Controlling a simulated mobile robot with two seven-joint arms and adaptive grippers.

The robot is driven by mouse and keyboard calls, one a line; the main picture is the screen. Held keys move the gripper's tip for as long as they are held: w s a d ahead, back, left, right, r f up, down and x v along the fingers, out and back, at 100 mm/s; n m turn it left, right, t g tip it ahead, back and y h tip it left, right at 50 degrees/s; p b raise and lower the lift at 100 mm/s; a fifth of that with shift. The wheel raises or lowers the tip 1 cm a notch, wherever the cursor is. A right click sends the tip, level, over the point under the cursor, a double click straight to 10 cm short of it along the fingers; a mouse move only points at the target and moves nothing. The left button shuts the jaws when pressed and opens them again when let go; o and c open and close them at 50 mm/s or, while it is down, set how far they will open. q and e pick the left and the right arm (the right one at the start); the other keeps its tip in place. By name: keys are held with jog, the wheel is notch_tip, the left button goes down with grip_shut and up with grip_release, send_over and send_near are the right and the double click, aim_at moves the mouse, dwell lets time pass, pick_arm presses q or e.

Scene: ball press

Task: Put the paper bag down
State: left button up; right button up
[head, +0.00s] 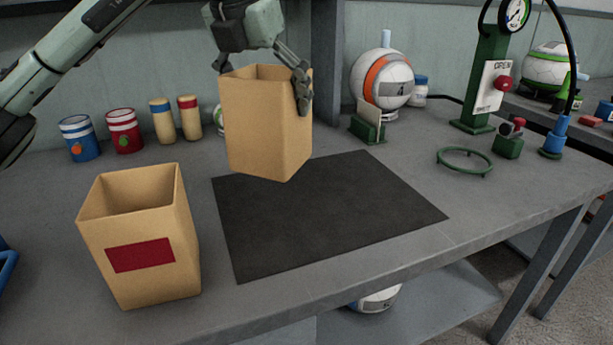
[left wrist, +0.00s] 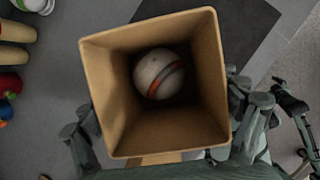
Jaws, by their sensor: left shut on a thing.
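The plain brown paper bag (head: 262,130) is upright and open at the top. My left gripper (head: 262,78) is shut on it near its rim, with one finger against its right side. The bag's bottom shows in front of the back left part of the dark mat (head: 325,220); I cannot tell how large the gap below it is. In the left wrist view, the bag's mouth faces the camera, and a whitish ball with an orange-red stripe (left wrist: 158,73) lies inside the bag (left wrist: 112,80).
A second open paper bag with a red label (head: 160,275) stands left of the mat. Blue (head: 80,138) and red (head: 124,131) cans stand behind. A ball (head: 381,79), a green ring stand (head: 465,162) and a gauge press (head: 490,85) are at right. Most of the mat is clear.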

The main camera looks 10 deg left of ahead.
aim_at(248, 88)
pick_arm(q)
notch_tip(248, 88, down, 5)
jog(key=shift+s+r, duration=0.15)
jog(key=shift+f, duration=2.3)
jog(key=o, duration=1)
jog(key=v, duration=1.2)
jog(key=shift+r, duration=0.1)
